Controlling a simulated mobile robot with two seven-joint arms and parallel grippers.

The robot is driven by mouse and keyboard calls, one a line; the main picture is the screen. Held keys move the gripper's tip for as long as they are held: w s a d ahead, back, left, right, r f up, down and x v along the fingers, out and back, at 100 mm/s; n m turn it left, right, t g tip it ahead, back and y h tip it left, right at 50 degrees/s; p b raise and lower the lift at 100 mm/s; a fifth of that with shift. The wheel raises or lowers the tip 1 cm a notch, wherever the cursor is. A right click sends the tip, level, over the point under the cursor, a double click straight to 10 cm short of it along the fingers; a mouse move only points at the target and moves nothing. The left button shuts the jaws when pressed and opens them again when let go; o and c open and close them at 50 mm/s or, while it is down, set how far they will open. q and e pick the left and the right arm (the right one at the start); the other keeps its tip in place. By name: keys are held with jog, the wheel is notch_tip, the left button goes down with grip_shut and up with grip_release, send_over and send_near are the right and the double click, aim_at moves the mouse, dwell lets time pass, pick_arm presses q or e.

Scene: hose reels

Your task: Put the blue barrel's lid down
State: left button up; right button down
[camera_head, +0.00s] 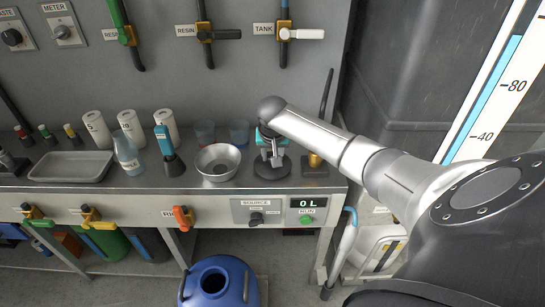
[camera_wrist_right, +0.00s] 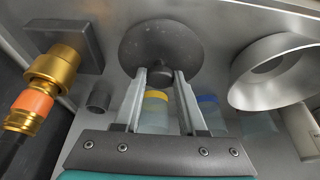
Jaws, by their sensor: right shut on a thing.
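The blue barrel (camera_head: 218,283) stands on the floor in front of the bench, its round top opening uncovered. The lid is a dark grey disc (camera_head: 271,168) with a small knob, over the right part of the bench top. In the right wrist view the lid (camera_wrist_right: 160,46) lies ahead of the fingers. My right gripper (camera_wrist_right: 160,78) is shut on its knob; it also shows in the head view (camera_head: 272,153), pointing down at the bench. The lid looks level and at or very near the bench surface; contact cannot be told. My left gripper is not in view.
A metal bowl (camera_head: 218,161) stands just left of the lid, and a brass fitting (camera_head: 314,161) just right. Further left are a blue-handled tool (camera_head: 167,143), a bottle (camera_head: 127,156) and a grey tray (camera_head: 71,166).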

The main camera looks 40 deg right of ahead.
jog(key=shift+f, duration=0.1)
jog(key=c, duration=0.8)
grip_release()
jog(key=shift+c, duration=0.2)
jog(key=o, duration=0.4)
jog(key=shift+c, duration=0.2)
pick_arm(q)
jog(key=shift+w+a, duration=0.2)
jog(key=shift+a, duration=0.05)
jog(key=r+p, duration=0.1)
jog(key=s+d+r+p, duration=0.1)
jog(key=p, duration=0.1)
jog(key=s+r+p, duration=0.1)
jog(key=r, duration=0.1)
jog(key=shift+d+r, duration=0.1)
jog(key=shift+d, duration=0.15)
pick_arm(e)
jog(key=v, duration=1.2)
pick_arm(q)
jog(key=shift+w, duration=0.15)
